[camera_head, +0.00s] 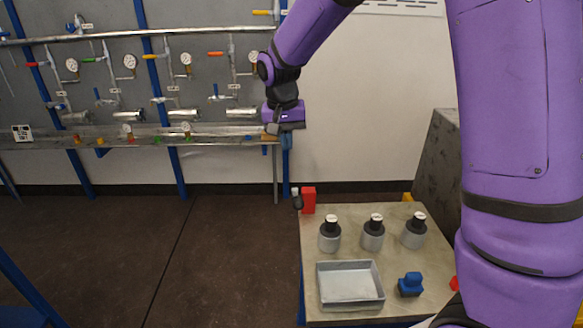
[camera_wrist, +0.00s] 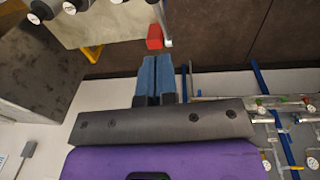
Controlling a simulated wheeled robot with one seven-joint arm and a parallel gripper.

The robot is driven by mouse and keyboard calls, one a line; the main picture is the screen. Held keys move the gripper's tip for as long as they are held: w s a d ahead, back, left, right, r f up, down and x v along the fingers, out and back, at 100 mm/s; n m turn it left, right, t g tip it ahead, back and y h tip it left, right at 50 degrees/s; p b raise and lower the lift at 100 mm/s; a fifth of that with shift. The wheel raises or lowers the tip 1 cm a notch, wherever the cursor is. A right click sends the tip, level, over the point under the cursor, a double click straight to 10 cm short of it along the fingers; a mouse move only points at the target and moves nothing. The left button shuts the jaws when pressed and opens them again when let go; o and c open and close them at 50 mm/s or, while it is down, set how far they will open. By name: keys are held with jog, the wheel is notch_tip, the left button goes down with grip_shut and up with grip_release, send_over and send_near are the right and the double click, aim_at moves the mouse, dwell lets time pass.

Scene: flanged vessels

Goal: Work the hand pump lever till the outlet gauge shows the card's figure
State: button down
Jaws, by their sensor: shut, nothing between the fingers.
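My gripper (camera_head: 286,141) is in front of the right end of the wall rack's shelf, pointing down. In the wrist view its two blue fingers (camera_wrist: 157,74) lie side by side, shut, with nothing between them. Several round gauges sit on the rack, among them the rightmost gauge (camera_head: 253,58); their readings are too small to make out, and I cannot tell which is the outlet gauge. A white card with dark marks (camera_head: 22,132) stands at the shelf's left end; its figure is unreadable. I cannot make out the hand pump lever for certain.
The floor (camera_head: 215,260) left of the table is clear.

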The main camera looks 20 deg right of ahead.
send_over(295, 197)
jog(key=w, duration=0.1)
notch_tip(295, 197, down, 9)
jog(key=f, duration=0.1)
jog(key=s+f, duration=0.1)
jog(key=shift+s+a+f, duration=0.15)
jog(key=shift+a+f, duration=0.1)
jog(key=shift+f, duration=0.15)
jog(key=shift+s+f, duration=0.25)
jog(key=shift+f, duration=0.25)
jog(key=shift+f, duration=0.1)
